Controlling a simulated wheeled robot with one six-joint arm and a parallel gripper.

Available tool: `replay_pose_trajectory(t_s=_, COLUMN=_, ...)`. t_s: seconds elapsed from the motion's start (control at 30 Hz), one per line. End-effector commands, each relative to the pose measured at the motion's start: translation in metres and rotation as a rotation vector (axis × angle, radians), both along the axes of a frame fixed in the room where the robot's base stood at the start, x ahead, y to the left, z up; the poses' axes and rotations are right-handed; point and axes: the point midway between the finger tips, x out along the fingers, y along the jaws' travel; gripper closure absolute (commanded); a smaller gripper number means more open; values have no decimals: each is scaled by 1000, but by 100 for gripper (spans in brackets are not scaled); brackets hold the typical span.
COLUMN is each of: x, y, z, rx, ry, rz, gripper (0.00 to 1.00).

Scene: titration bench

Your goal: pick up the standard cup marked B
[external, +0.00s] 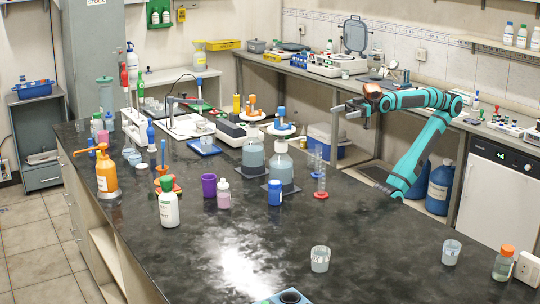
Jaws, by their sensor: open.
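A small clear cup (320,260) with pale contents stands upright on the front part of the dark bench. A similar cup (451,253) stands to its right, near the bench's right side. Another clear vessel (207,143) stands on a blue pad farther back. The letters on the cups are too small to read, so I cannot tell which is B. My gripper (345,110) is open and raised over the far side of the bench, facing left. It is well above and behind the front cups and touches none of them.
A bottle with an orange cap (503,263) stands right of the right-hand cup. A blue device (288,297) sits at the front edge. The bench around the front cups is clear.

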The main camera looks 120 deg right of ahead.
Motion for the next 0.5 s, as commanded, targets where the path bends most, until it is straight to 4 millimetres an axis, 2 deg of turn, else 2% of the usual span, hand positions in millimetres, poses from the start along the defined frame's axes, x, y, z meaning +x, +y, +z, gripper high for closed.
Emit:
replay_pose_trajectory(t_s=0.27, x=7, y=5, z=3, rx=-1, ry=16, rz=15, gripper=26)
replay_pose_trajectory(t_s=0.37, x=21, y=15, z=10, rx=-5, ry=51, rz=46, gripper=26)
replay_pose_trajectory(t_s=0.5, x=52, y=42, z=21, rx=-15, ry=129, rz=115, gripper=26)
